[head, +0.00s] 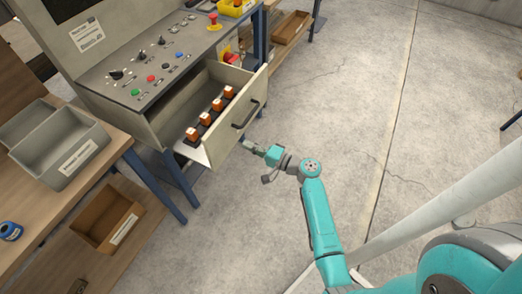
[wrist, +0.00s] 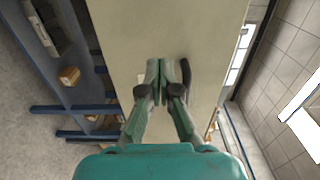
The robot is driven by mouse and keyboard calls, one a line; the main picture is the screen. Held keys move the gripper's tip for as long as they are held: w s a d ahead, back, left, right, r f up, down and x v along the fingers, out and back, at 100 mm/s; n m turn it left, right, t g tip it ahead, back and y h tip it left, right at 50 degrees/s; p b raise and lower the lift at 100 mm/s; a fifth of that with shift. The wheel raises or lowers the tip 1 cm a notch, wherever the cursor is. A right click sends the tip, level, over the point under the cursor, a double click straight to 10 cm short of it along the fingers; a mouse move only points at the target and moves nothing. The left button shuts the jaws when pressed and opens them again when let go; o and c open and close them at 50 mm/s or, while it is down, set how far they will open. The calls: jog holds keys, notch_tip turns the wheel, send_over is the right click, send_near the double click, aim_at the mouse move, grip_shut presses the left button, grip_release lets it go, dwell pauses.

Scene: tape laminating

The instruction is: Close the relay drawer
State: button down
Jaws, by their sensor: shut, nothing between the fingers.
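The relay drawer (head: 226,139) is pulled out from the front of the grey control console in the head view. It holds a row of several orange-topped relays (head: 205,119), and its front panel carries a dark handle (head: 246,114). My gripper (head: 248,145) is just in front of the panel, below the handle in the picture. In the wrist view the drawer front (wrist: 135,28) fills the middle, and the fingers of my gripper (wrist: 164,64) are shut together and empty before it. The dark handle (wrist: 185,75) shows right beside the fingertips. I cannot tell whether the tips touch the panel.
The console top (head: 150,72) carries coloured buttons and knobs. A workbench with a grey bin (head: 60,155) stands at the left, with a wooden box (head: 106,221) on its lower shelf. The concrete floor (head: 350,110) right of the drawer is clear.

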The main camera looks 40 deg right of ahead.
aim_at(228, 137)
jog(key=shift+x, duration=2.95)
